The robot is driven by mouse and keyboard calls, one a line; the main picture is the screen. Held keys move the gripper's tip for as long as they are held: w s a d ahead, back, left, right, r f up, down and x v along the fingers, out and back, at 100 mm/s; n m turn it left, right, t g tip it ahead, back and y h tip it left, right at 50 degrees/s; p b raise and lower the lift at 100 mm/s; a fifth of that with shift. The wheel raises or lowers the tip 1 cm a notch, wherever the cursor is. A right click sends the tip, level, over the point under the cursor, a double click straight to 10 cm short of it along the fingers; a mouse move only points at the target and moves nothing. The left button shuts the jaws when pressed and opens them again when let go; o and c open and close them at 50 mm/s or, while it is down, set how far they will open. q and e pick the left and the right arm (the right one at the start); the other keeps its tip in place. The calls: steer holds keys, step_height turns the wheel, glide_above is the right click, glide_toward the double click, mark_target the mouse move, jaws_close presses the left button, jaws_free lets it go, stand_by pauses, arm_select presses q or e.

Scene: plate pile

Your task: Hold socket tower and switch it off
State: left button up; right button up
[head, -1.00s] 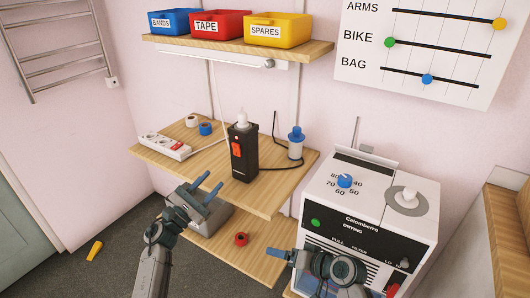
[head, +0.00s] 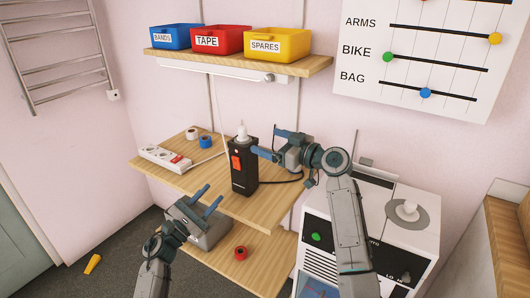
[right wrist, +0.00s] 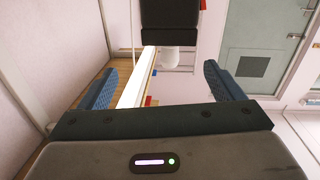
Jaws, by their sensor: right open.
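The socket tower (head: 243,178) is a black upright block standing on the upper wooden shelf, with a red switch (head: 236,162) on its front and a white piece on top. My right gripper (head: 262,153) is open at the tower's upper right side, its fingers pointing left toward it. In the right wrist view a dark block, seemingly the tower (right wrist: 183,22), shows ahead, between and beyond the two blue fingers (right wrist: 162,86). Whether they touch it I cannot tell. My left gripper (head: 207,198) is open and empty, in front of the shelf and lower left of the tower.
A white power strip (head: 165,157) and tape rolls (head: 192,133) lie left of the tower. A black cable (head: 285,181) runs to its right. A white machine (head: 420,240) stands at right. A red tape roll (head: 241,253) lies on the lower shelf (head: 255,270).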

mark_target(243, 146)
steer(key=shift+g+y, duration=0.3)
steer(key=shift+g, duration=0.4)
steer(key=shift+w+a+f, duration=0.65)
steer(key=shift+w+a, duration=0.2)
steer(key=shift+a, duration=0.45)
steer(key=shift+w+a+f, duration=0.6)
steer(key=shift+w+a, duration=0.2)
steer(key=shift+a, duration=0.55)
steer(key=shift+w+a+f, duration=0.65)
steer(key=shift+w+a, duration=0.2)
steer(key=shift+a, duration=0.45)
